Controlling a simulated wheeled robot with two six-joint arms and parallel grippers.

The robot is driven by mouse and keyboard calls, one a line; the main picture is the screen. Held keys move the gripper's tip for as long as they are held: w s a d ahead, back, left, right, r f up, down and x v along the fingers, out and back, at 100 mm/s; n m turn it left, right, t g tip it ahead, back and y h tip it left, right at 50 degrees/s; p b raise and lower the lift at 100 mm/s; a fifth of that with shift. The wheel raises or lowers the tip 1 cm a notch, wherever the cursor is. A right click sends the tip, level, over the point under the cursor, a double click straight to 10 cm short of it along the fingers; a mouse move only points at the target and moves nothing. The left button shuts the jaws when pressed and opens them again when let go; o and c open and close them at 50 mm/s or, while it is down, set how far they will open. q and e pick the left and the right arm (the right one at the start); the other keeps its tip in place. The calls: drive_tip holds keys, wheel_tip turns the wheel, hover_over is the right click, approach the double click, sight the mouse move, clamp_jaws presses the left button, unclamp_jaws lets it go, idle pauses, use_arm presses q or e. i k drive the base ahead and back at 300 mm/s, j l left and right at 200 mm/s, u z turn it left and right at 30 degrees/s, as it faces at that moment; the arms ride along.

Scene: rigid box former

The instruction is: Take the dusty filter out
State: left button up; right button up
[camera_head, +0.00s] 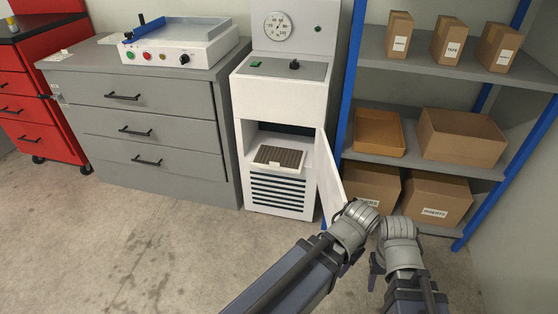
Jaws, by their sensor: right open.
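The dusty filter (279,158) is a brown-grey pleated panel in a pale frame with a small light tab at its front. It lies in the open compartment of the white machine (281,98), above the louvred slots, with its front edge at the opening. The compartment door (328,176) stands swung open to the right. My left gripper (359,214) is close to the door's lower outer edge; its fingers are not clear, and I cannot tell whether it touches the door. My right gripper (398,228) is open beside it, away from the filter.
A blue-posted shelf (372,55) with several cardboard boxes stands close on the right. A grey drawer cabinet (150,105) with a control box (180,42) on top stands left of the machine. A red cabinet (35,95) is farther left. The floor in front is clear.

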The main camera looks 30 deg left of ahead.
sight(281, 159)
drive_tip(key=j+u, duration=0.1)
drive_tip(key=u, duration=0.25)
drive_tip(key=i+j+u, duration=0.1)
drive_tip(key=u, duration=0.25)
drive_tip(key=i+u, duration=0.1)
drive_tip(key=u, duration=0.25)
drive_tip(key=i+j+u, duration=0.15)
drive_tip(key=u, duration=0.2)
drive_tip(key=i+u, duration=0.25)
drive_tip(key=u, duration=0.15)
drive_tip(key=i+j+u, duration=0.1)
drive_tip(key=u, duration=0.25)
drive_tip(key=i, duration=0.6)
drive_tip(key=z, duration=0.45)
drive_tip(key=i+j+z, duration=0.1)
drive_tip(key=z, duration=0.4)
drive_tip(key=j+z, duration=0.1)
drive_tip(key=z, duration=0.35)
drive_tip(key=j+z, duration=0.1)
drive_tip(key=z, duration=0.4)
drive_tip(key=j+z, duration=0.15)
drive_tip(key=z, duration=0.3)
drive_tip(key=j+z, duration=0.1)
drive_tip(key=z, duration=0.4)
